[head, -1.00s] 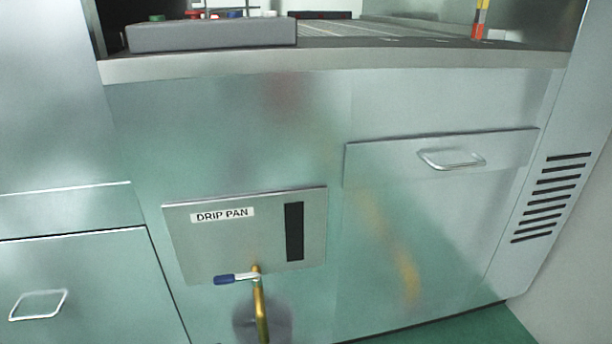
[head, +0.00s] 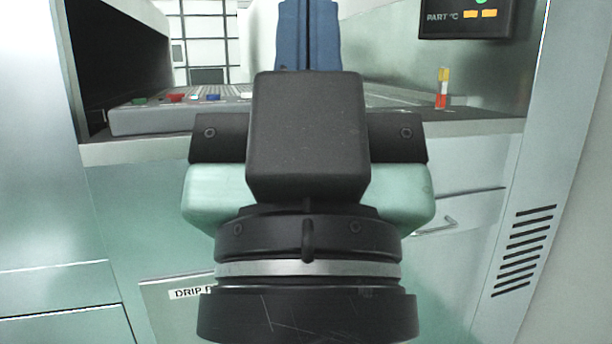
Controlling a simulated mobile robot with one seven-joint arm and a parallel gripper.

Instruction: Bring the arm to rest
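My black wrist and pale green gripper body hide the middle of the cabinet front.
Behind my gripper is a metal counter (head: 118,153) with a grey button panel (head: 150,121) at left. A small red-and-yellow post (head: 442,88) stands at right. A dark display (head: 467,18) reads "PART °C". The drip pan plate (head: 165,305) and a drawer handle (head: 436,228) are partly hidden.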

